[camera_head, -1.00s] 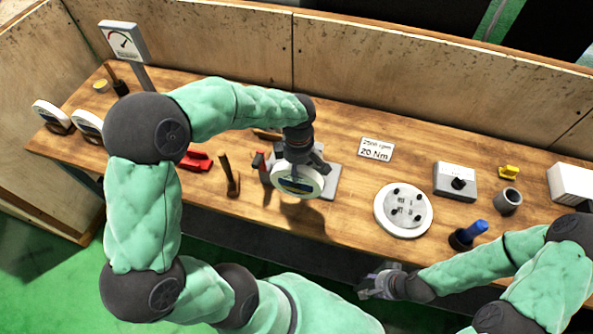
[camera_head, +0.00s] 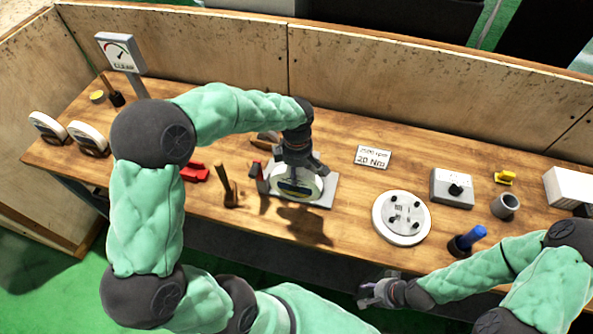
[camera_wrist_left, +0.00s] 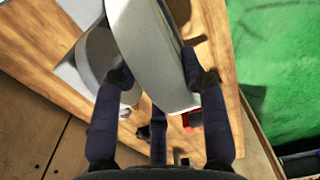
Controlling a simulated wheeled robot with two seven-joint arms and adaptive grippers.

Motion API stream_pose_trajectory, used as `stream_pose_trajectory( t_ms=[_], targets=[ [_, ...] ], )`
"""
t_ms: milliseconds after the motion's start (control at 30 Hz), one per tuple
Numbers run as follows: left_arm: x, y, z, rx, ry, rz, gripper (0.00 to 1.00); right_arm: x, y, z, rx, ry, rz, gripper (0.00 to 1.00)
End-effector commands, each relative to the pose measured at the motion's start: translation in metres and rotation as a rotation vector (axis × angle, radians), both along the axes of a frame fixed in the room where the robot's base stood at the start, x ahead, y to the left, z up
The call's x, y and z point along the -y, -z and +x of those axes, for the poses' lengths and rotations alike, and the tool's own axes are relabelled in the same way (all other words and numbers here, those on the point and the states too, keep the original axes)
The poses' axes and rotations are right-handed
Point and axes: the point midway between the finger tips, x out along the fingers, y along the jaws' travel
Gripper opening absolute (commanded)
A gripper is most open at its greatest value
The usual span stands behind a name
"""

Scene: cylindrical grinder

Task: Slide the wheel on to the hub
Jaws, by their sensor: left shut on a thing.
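The wheel, a thick white disc with a dark and yellow label (camera_head: 294,191), is held on edge in my left gripper (camera_head: 302,166). In the left wrist view the wheel (camera_wrist_left: 150,55) is a pale slab between the two fingers (camera_wrist_left: 158,80). A grey plate (camera_head: 327,191) lies under and behind it. A grey rounded part (camera_wrist_left: 97,58) stands close beside the wheel; I cannot tell whether they touch. A round pale flange with several dark bolts (camera_head: 402,217) lies to the right; I cannot tell which part is the hub. My right gripper (camera_head: 374,290) hangs at the bench's front edge, its fingers unclear.
Two more white discs (camera_head: 87,137) stand at the left. A dark-handled tool (camera_head: 228,188) and red part (camera_head: 196,172) are left of the plate. A sign (camera_head: 373,157), grey box (camera_head: 452,188), grey cup (camera_head: 505,205) and blue-handled tool (camera_head: 470,238) are rightward. Wood between plate and flange is clear.

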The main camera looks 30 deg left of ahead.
Motion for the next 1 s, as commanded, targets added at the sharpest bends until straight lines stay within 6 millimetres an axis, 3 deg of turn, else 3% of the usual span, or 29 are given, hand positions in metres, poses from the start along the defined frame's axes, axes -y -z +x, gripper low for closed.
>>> stream_pose_trajectory(
  t_ms=[1000],
  targets=[
    [-0.004, -0.003, 0.014, 0.005, -0.002, 0.000, 0.00, 0.000, 0.000, 0.000, 0.000, 0.000, 0.000, 0.40]
  ],
)
